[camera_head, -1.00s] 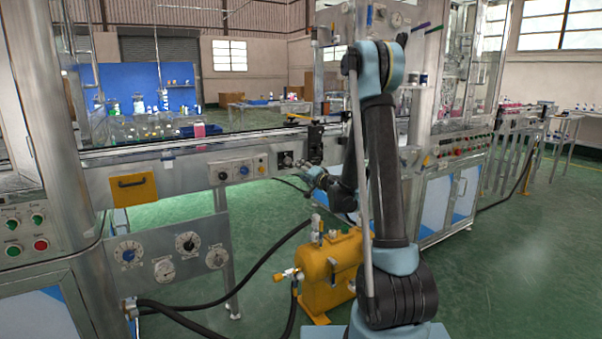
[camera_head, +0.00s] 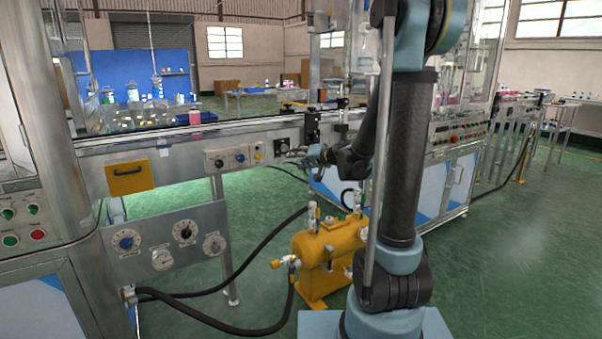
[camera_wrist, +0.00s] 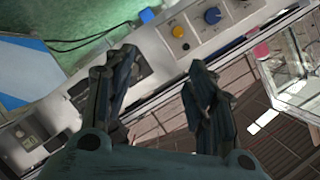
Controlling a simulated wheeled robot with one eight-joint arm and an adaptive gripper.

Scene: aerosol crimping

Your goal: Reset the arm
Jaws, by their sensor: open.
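My arm rises from its base at the right of centre in the head view and bends at the top edge. Its forearm comes down behind to my gripper (camera_head: 312,156), small and dark in front of the conveyor machine's side. In the wrist view my gripper (camera_wrist: 158,88) is open, with its two dark fingers apart and nothing between them. Beyond the fingers lie the machine's side panel, with a yellow button (camera_wrist: 178,31) and a blue knob (camera_wrist: 212,15), and the machine's top. Contact with the machine cannot be told.
A yellow tank (camera_head: 325,255) with fittings stands on the green floor beside my arm. Black hoses (camera_head: 250,245) run to the left machine (camera_head: 160,240). A pink item (camera_head: 195,117) sits on the conveyor line. The floor at right (camera_head: 530,250) is clear.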

